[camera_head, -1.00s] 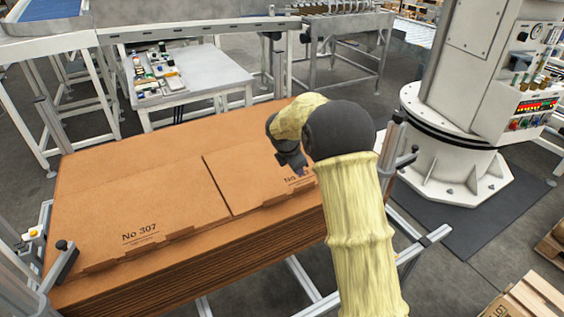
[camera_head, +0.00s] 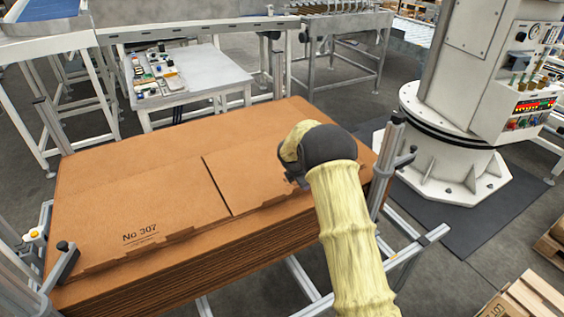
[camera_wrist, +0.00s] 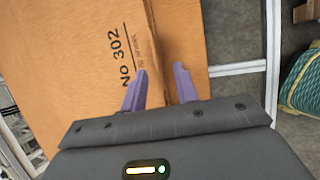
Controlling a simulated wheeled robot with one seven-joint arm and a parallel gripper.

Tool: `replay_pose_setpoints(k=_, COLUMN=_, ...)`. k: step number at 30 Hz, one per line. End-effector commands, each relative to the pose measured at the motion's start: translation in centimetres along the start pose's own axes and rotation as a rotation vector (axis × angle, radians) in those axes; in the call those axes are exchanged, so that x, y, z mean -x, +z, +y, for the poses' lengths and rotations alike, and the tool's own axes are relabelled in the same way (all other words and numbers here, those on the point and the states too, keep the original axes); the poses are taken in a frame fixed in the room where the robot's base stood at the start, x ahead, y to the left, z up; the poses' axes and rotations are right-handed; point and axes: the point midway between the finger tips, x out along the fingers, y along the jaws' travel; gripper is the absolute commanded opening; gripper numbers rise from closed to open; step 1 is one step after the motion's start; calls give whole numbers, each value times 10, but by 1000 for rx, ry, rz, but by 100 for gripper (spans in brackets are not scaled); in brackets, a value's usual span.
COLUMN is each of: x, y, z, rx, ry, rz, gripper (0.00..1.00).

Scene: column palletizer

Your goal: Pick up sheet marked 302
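The sheet marked 302 (camera_wrist: 90,50) is brown cardboard with "No 302" printed near its edge in the wrist view. In the head view it is the right-hand sheet (camera_head: 245,165) on the stack, its marking hidden behind my arm. My gripper (camera_wrist: 160,70) is open, its two purple fingers either side of the sheet's printed edge as seen in the wrist view. Whether they touch the cardboard I cannot tell. In the head view my gripper (camera_head: 298,182) is low over the stack's front right part, mostly hidden by my wrist.
A sheet marked 307 (camera_head: 110,220) lies left of it on the same stack (camera_head: 190,260). Metal posts (camera_head: 393,155) stand at the stack's corners. A white machine column (camera_head: 460,120) stands to the right. A small table (camera_head: 205,85) with parts is behind.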

Motion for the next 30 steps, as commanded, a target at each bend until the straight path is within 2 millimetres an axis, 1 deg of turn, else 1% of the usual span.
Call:
replay_pose_setpoints(k=5, x=-7, y=-1, z=2, rx=0, ry=-1, rz=0, gripper=30)
replay_pose_setpoints(k=11, x=-32, y=-6, z=5, rx=1, ry=-3, rz=0, gripper=30)
replay_pose_setpoints(k=12, x=-38, y=-5, z=5, rx=0, ry=-3, rz=0, gripper=30)
replay_pose_setpoints(k=15, x=-48, y=-5, z=5, rx=-1, ry=-1, rz=0, gripper=30)
replay_pose_setpoints(k=19, x=-52, y=-6, z=5, rx=0, ry=0, rz=0, gripper=30)
replay_pose_setpoints(k=30, x=-52, y=-6, z=5, rx=0, ry=0, rz=0, gripper=30)
